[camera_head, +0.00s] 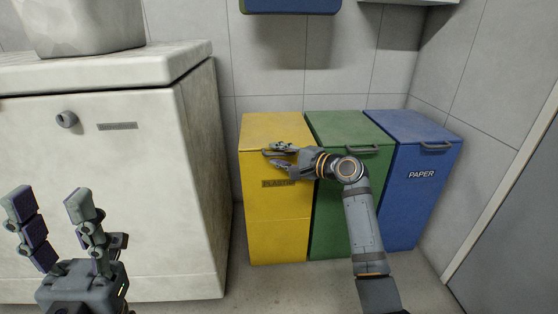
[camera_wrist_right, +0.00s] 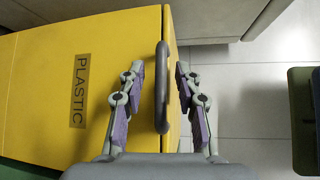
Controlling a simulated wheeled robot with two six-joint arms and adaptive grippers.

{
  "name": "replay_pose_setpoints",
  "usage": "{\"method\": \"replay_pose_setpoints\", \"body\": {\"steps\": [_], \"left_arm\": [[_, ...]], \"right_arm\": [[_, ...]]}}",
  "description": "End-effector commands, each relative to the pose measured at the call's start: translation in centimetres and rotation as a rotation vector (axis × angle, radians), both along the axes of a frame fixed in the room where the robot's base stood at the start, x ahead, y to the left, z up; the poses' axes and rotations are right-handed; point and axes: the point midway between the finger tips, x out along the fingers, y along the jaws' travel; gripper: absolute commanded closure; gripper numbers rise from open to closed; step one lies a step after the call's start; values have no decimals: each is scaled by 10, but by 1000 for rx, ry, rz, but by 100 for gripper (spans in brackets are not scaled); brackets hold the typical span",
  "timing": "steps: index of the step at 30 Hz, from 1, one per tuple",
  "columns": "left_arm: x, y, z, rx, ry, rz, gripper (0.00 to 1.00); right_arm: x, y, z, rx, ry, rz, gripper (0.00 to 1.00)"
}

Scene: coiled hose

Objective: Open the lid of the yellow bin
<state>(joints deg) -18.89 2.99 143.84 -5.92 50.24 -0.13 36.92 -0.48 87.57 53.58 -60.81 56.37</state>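The yellow bin (camera_head: 275,220) stands against the back wall, labelled PLASTIC, with its lid (camera_head: 275,127) closed. In the right wrist view the bin (camera_wrist_right: 40,70) shows its label, and a dark bar handle (camera_wrist_right: 162,85) stands along its edge. My right gripper (camera_head: 272,156) is at the upper front of the bin and partly hides the handle in the head view. In the wrist view the right gripper (camera_wrist_right: 160,70) is open, with a finger on each side of the handle and visible gaps. My left gripper (camera_head: 50,203) is open and empty at the lower left.
A green bin (camera_head: 330,220) and a blue PAPER bin (camera_head: 415,190) stand to the right, lids closed. A white cabinet (camera_head: 120,200) stands left of the yellow bin, with a grey pot (camera_head: 85,25) on top. A blue box (camera_head: 290,5) hangs above. Floor shows in front.

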Motion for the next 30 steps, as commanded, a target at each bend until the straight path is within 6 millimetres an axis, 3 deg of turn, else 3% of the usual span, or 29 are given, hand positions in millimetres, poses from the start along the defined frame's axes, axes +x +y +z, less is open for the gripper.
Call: {"method": "replay_pose_setpoints", "body": {"steps": [7, 15, 30], "left_arm": [[0, 0, 1, -1, 0, 1, 60], [0, 0, 1, -1, -1, 1, 60], [-1, 0, 7, 0, -3, 0, 60]], "right_arm": [[1, 0, 0, 0, 0, 0, 68], [0, 0, 0, 0, 0, 0, 100], [0, 0, 4, -1, 7, 0, 100]]}}
